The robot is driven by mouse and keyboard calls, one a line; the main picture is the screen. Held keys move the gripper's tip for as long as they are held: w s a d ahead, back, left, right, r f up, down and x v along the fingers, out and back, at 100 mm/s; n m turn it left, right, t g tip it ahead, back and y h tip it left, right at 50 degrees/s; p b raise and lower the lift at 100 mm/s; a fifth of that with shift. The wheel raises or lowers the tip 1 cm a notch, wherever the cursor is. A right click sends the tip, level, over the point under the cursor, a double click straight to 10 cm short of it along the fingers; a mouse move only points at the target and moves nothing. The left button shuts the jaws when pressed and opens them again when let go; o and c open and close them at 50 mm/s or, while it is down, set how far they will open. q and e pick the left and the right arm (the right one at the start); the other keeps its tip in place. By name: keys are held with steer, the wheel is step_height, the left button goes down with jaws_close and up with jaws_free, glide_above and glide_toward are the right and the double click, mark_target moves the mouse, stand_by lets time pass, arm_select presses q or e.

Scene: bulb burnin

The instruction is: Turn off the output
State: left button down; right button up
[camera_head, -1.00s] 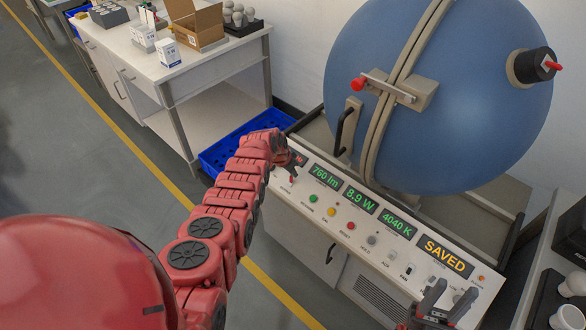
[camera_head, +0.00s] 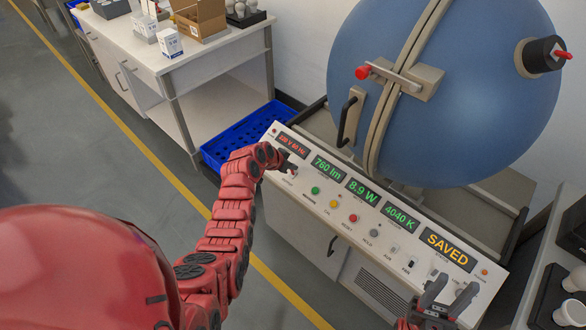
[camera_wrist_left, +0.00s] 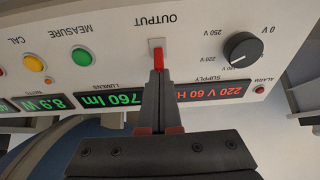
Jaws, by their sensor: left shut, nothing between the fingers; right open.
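The control panel (camera_head: 345,215) runs along the front of the blue sphere's bench. In the left wrist view, the OUTPUT switch is a small red lever (camera_wrist_left: 158,60) on a pale plate, seen upside down. My left gripper (camera_head: 290,168) is at the panel's left end, just below the red supply display (camera_head: 293,145). In the left wrist view its shut, empty fingertips (camera_wrist_left: 158,78) are at the lever's end; I cannot tell whether they touch. In the head view the lever is not clearly visible. My right gripper (camera_head: 447,298) is open and empty by the panel's right end.
The blue sphere (camera_head: 450,90) stands behind the panel. Displays read 760 lm, 8.9 W, 4040 K and SAVED (camera_head: 447,250). Green (camera_head: 315,190), yellow (camera_head: 334,203) and red (camera_head: 353,218) buttons sit nearby. A black knob (camera_wrist_left: 242,50) is beside the switch. A blue crate (camera_head: 240,133) is on the floor.

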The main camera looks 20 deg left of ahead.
mark_target(285, 185)
arm_select(q)
steer(key=shift+s+a+f+t+h+b, duration=0.25)
steer(key=shift+s+f+t+b, duration=0.4)
steer(key=shift+b, duration=2.05)
steer(key=shift+s+a+f+t+h+b, duration=0.15)
steer(key=shift+f+t+h+b, duration=0.55)
steer(key=shift+b, duration=2)
step_height(285, 185, up, 2)
steer(key=shift+d+t+y, duration=0.1)
steer(key=shift+t+y, duration=0.15)
steer(key=shift+t, duration=0.2)
steer(key=shift+r+p, duration=0.1)
steer(key=shift+p, duration=0.25)
steer(key=shift+s, duration=0.1)
steer(key=shift+s, duration=0.1)
steer(key=shift+s+a, duration=0.2)
steer(key=shift+s, duration=0.1)
steer(key=shift+s+r, duration=0.25)
steer(key=shift+s, duration=0.05)
steer(key=shift+s+b, duration=0.1)
steer(key=shift+b, duration=0.2)
